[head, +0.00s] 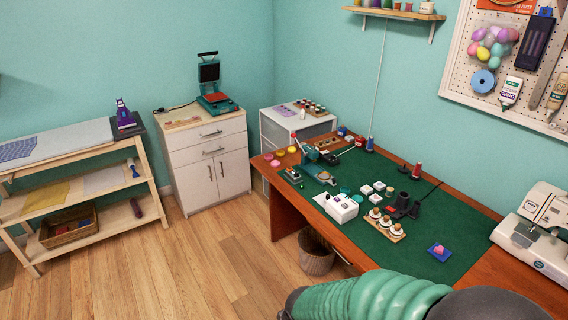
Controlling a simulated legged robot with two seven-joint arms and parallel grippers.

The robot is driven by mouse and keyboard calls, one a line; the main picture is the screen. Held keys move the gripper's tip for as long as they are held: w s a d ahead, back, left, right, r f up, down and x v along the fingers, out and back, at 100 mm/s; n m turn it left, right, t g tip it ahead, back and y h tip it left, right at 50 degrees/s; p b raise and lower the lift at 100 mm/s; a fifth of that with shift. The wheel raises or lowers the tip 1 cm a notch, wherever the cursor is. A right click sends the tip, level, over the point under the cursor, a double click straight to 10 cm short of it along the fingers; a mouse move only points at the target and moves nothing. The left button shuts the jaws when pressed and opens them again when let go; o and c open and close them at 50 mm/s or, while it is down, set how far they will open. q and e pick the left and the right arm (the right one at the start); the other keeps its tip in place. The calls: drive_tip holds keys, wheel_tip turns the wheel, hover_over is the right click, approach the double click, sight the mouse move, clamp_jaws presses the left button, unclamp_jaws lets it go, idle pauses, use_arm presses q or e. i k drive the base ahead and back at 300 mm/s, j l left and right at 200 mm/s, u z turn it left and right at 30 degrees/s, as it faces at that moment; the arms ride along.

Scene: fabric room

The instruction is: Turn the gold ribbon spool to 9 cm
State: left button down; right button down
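Several small round white pieces with brown tops stand on a light wooden board (392,234) on the green mat of the desk. They are too small to tell whether one is the gold ribbon spool, and no cm marks can be read. A red spool-like item (416,171) stands at the mat's far right edge. A green ribbed part of my own arm crosses the bottom of the head view, in front of the desk's near edge. Neither of my grippers shows.
The wooden desk (350,249) holds a white box (341,209), small white blocks, a dark tool (402,207), a blue pad with a pink piece (439,250) and a sewing machine (540,225). A wastebasket (316,255) stands below.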

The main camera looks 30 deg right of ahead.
sight(396, 231)
drive_tip(key=z, duration=1.8)
drive_tip(key=i+j, duration=0.1)
